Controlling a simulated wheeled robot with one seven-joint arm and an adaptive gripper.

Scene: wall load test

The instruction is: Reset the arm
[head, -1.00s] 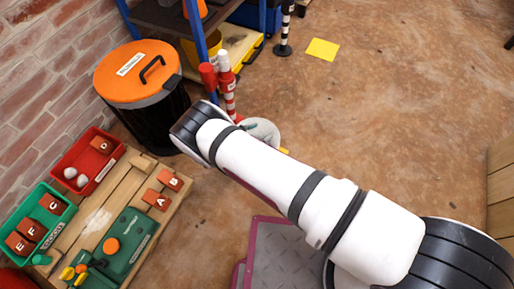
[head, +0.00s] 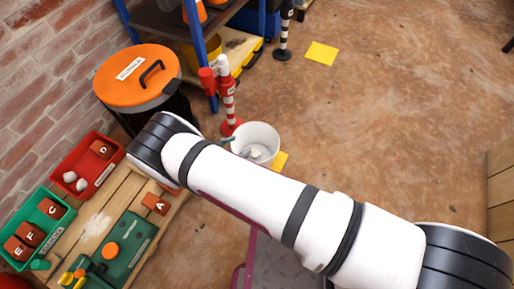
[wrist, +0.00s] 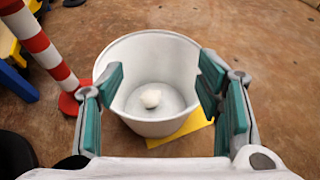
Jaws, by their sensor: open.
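My arm reaches across the head view from the lower right towards the upper left, and hides part of the wooden table behind it. In the wrist view my gripper (wrist: 161,98) is open, with its green-padded fingers spread wide and nothing between the pads. A white bucket (wrist: 190,60) stands on the floor beyond the fingers, with a small whitish lump (wrist: 151,97) on its bottom. The bucket also shows in the head view (head: 270,135), just past my arm.
A red-and-white post (head: 229,100) stands close beside the bucket. A black bin with an orange lid (head: 120,78) and a shelf (head: 160,20) are behind. The wooden table (head: 95,212) holds a red tray (head: 75,160), a green tray (head: 22,222) and lettered blocks. Floor at right is clear.

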